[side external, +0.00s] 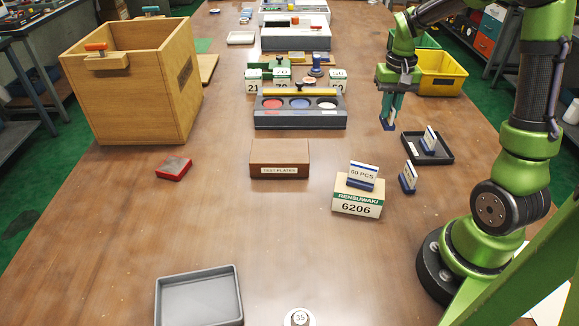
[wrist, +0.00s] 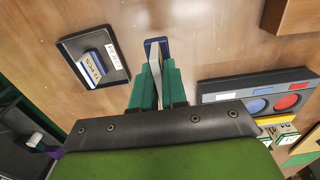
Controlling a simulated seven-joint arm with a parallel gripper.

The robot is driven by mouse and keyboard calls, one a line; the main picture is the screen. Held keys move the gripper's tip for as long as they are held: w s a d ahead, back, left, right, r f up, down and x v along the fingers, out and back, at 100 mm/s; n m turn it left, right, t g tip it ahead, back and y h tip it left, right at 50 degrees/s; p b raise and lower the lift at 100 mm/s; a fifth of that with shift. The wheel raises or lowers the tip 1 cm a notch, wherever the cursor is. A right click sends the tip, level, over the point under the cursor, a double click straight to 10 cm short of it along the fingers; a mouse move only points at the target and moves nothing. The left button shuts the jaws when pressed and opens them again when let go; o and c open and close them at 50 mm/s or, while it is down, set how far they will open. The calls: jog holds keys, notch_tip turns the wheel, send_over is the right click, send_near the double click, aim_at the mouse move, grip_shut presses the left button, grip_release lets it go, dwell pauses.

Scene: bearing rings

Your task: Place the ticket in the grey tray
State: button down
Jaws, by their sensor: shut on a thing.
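My gripper (side external: 389,110) is shut on a ticket, a thin white card in a blue base (side external: 388,125), at the right of the side view. In the wrist view the held ticket (wrist: 154,52) stands out beyond the green fingers (wrist: 155,88); its print cannot be read. Whether its base touches the table I cannot tell. The grey tray (side external: 199,300) lies empty at the front left, far from my gripper. Other blue-based tickets are one on the 6206 box (side external: 362,174), one on the table beside it (side external: 408,177), and one in the black tray (side external: 429,140).
The black tray (side external: 446,155) is just beyond my gripper's right side. The 6206 box (side external: 357,200), brown test plates block (side external: 279,158) and red block (side external: 174,169) stand mid-table. A wooden crate (side external: 130,100) is at left. The front middle is mostly clear, with a round white item (side external: 299,318).

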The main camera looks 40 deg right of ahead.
jog(key=w+a+n, duration=0.3)
jog(key=a+n, duration=0.4)
jog(key=a, duration=2)
jog(key=s+a+n, duration=0.3)
jog(key=s+a, duration=0.4)
jog(key=a, duration=0.3)
jog(key=s+a+n, duration=0.4)
jog(key=s+a, duration=0.2)
jog(key=a, duration=0.3)
send_over(200, 304)
notch_tip(200, 304, down, 7)
jog(key=shift+r, duration=0.2)
jog(key=shift+f, duration=1.7)
jog(key=shift+f, duration=0.15)
